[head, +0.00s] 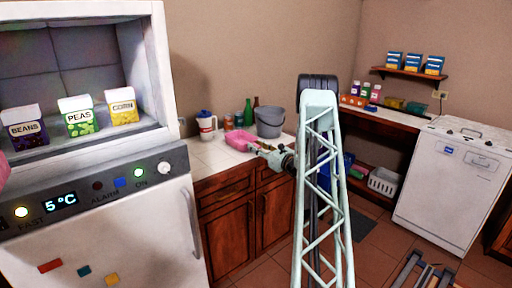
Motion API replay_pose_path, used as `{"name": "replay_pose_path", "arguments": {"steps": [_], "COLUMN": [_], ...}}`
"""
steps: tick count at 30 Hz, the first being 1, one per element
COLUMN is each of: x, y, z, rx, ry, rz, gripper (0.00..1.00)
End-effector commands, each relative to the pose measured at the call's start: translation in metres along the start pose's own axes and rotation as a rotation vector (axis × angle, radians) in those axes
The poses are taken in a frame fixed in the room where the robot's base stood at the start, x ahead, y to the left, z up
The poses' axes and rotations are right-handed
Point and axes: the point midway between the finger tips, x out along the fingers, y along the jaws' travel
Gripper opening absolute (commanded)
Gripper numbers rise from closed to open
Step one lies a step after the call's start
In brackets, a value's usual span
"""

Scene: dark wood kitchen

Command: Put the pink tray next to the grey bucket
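The pink tray (238,141) is on the white-topped counter in the head view. The grey bucket (269,122) stands on the same counter, behind and to the right of the tray, with its handle up. My gripper (256,148) is at the right end of the tray, in front of the bucket. It is small in this view, so I cannot tell whether its fingers touch or hold the tray's edge. My arm hides part of the area right of the bucket.
A white jug with a blue lid (206,126), cans (229,122), and a green bottle (248,113) stand behind the tray. The counter's front left part (205,166) is clear. A white refrigerator (120,225) with open shelf stands at left, a white appliance (450,190) at right.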

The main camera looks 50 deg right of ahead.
Motion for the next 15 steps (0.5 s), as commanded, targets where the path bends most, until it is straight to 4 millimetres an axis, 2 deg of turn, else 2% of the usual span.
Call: {"name": "replay_pose_path", "arguments": {"steps": [5, 15], "x": [-0.018, -0.067], "y": [-0.001, -0.001], "z": [-0.001, 0.0], "rx": [0.002, 0.001], "ry": [0.002, 0.001], "rz": [-0.001, -0.002], "gripper": [0.29, 0.29]}}
